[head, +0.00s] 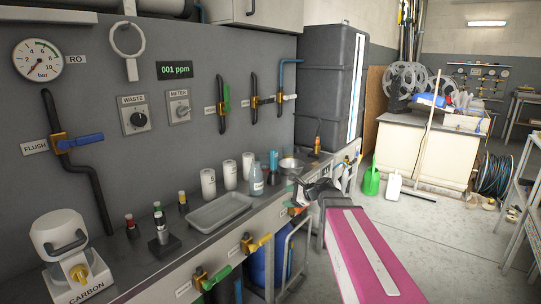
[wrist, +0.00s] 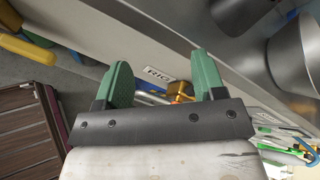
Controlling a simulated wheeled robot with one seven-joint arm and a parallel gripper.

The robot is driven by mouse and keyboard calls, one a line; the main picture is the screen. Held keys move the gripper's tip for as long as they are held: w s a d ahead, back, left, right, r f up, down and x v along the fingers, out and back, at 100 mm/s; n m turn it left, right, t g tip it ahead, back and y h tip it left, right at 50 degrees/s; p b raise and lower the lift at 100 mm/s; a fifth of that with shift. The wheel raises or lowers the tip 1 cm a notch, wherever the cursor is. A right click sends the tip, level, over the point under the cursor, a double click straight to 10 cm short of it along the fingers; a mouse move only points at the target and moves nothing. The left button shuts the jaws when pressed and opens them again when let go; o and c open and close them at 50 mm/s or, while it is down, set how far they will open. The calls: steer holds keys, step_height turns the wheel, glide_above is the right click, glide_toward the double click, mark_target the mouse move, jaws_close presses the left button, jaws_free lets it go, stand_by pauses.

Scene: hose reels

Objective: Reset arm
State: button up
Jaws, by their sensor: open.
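My gripper (wrist: 160,82) shows in the wrist view with its two green fingers spread apart and nothing between them. Behind the gap are the front edge of the counter, a small label reading RIG (wrist: 158,76) and an orange-yellow valve fitting (wrist: 180,92). In the head view my pink arm reaches out from the lower right, and its dark end is near the counter edge, beside the metal bowl (head: 291,165). The fingers are too small to make out there.
The counter holds a grey tray (head: 219,211), white cups (head: 208,183), a bottle (head: 257,181) and a carbon unit (head: 66,250). Open floor (head: 440,235) lies to the right.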

steer(key=s+d+f+n+g+h, duration=0.3)
steer(key=s+d+f+n+h, duration=0.2)
steer(key=s+f+n, duration=0.3)
steer(key=s+d+f+n+g+h, duration=0.3)
steer(key=s+d+f+n+h, duration=0.2)
steer(key=s+f+n, duration=0.4)
steer(key=s+f, duration=0.1)
steer(key=s, duration=0.1)
steer(key=shift+s+d+f+g+h, duration=0.2)
steer(key=shift+s+f+g+h, duration=0.1)
steer(key=shift+s+f, duration=0.05)
